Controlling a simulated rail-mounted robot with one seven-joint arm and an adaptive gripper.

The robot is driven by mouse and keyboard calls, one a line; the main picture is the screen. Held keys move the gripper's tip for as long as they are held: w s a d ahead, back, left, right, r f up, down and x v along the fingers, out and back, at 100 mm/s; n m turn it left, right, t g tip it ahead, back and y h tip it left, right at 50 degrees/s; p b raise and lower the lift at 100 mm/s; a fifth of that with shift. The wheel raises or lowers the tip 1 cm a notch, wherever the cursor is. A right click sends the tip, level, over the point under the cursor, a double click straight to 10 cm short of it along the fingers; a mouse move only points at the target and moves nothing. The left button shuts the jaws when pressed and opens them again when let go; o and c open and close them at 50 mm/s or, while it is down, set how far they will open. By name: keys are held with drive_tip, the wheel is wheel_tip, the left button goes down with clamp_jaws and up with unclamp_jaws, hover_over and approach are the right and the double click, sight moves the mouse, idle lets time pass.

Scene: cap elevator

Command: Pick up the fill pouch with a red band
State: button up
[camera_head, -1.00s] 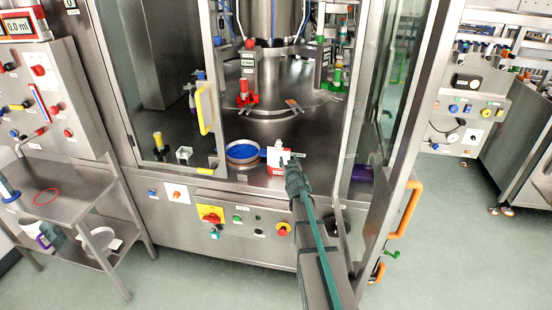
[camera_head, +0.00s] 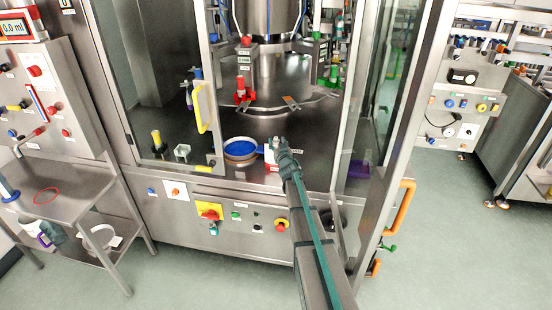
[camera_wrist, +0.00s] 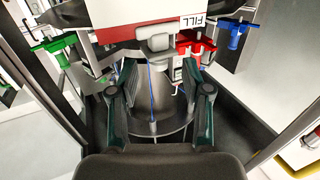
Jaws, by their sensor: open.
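The fill pouch (camera_head: 269,156) is white with a red band. In the head view it stands near the front edge of the machine deck, mostly hidden behind my gripper (camera_head: 277,145). In the wrist view the pouch (camera_wrist: 135,20) fills the top middle, with a FILL label, the red band and a grey spout-like part at its lower edge. My gripper (camera_wrist: 158,90) is open, its two dark green fingers apart below the pouch in the picture. Nothing shows held between them; whether they touch the pouch I cannot tell.
A round container with blue contents (camera_head: 240,148) stands just left of the pouch. Red clamp-like parts (camera_head: 243,92) stand farther back. The cabinet door with an orange handle (camera_head: 398,207) is open on the right; a glass panel with a yellow handle (camera_head: 200,108) is on the left.

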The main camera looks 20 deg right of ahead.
sight(277, 139)
drive_tip(key=w, duration=0.1)
drive_tip(key=w+p, duration=0.1)
drive_tip(key=w, duration=0.1)
drive_tip(key=shift+w+d, duration=0.25)
drive_tip(key=shift+d, duration=0.15)
drive_tip(key=shift+s, duration=0.1)
drive_tip(key=shift+c, duration=0.3)
clamp_jaws()
drive_tip(key=shift+r, duration=0.1)
